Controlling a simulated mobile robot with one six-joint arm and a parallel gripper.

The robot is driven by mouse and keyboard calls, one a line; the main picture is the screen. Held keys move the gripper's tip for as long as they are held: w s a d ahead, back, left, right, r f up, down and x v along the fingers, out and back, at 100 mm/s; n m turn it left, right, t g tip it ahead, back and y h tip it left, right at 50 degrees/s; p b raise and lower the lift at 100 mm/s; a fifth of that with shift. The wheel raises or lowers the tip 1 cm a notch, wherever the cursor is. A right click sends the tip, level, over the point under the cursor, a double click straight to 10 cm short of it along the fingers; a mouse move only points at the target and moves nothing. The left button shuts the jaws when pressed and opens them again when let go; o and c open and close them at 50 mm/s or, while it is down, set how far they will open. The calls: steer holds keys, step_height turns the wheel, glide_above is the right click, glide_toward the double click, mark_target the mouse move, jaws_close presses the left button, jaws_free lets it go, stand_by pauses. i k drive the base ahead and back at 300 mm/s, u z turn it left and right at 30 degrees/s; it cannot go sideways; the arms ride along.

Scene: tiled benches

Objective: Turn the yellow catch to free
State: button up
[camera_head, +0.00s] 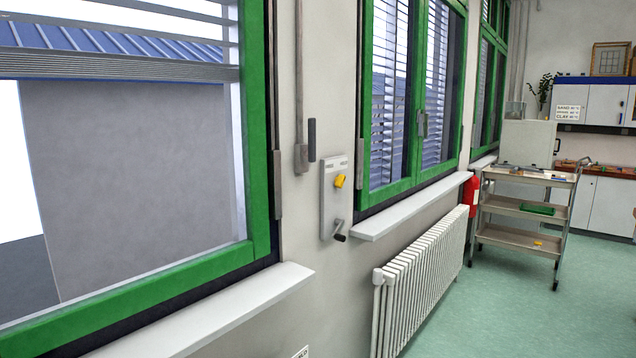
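The yellow catch (340,181) is a small knob on the upper part of a pale grey plate (328,212) fixed to the wall between two green-framed windows. The catch is tilted, its upper end leaning to the right. Markings on the plate are too small to read, so I cannot tell which setting it points to. A crank with a dark handle (340,237) sits at the bottom of the same plate. My gripper is not in view.
White sills (415,205) jut out below the windows. A dark-handled lever (311,140) is on the wall above left of the plate. A white radiator (420,290) stands below right. A trolley (525,210) is farther back; green floor (500,310) is clear.

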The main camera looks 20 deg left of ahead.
mark_target(339, 180)
steer(key=u, duration=0.3)
steer(key=i, duration=0.35)
steer(key=z, duration=0.65)
steer(key=k, duration=0.15)
steer(key=u, duration=2.3)
steer(key=i, duration=0.6)
